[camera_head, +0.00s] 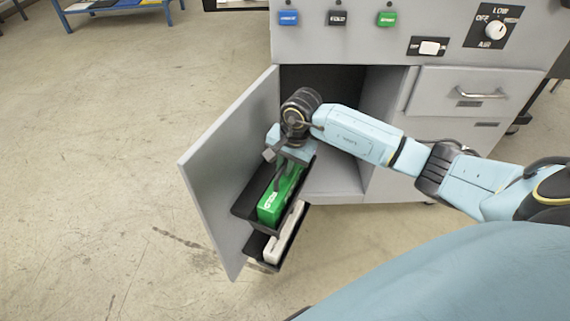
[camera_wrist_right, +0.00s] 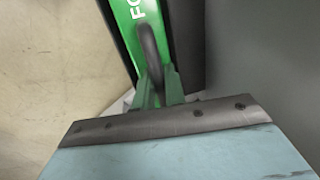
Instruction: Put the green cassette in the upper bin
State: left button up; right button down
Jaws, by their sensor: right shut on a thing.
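The green cassette (camera_head: 283,191) is inside the black upper bin (camera_head: 243,207) on the inner side of the open cabinet door. White lettering shows on its near end. My right gripper (camera_head: 281,174) reaches down over the far end of the bin and is shut on the cassette's handle. In the right wrist view the dark curved handle (camera_wrist_right: 151,55) stands between the fingers, and the green face of the cassette (camera_wrist_right: 146,12) lies below it, between the dark bin walls. Whether the cassette rests on the bin floor is hidden. My left gripper is not in view.
A lower bin (camera_head: 256,250) on the same door holds a pale cassette (camera_head: 283,236). The grey door (camera_head: 222,170) stands open to the left of my arm. The cabinet (camera_head: 430,60) has a closed drawer (camera_head: 470,92). A blue rack (camera_head: 115,12) stands far left; floor between is clear.

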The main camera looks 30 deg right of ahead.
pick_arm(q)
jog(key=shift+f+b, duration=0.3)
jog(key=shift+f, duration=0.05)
pick_arm(e)
jog(key=shift+f, duration=0.4)
jog(key=c, duration=1.4)
grip_release()
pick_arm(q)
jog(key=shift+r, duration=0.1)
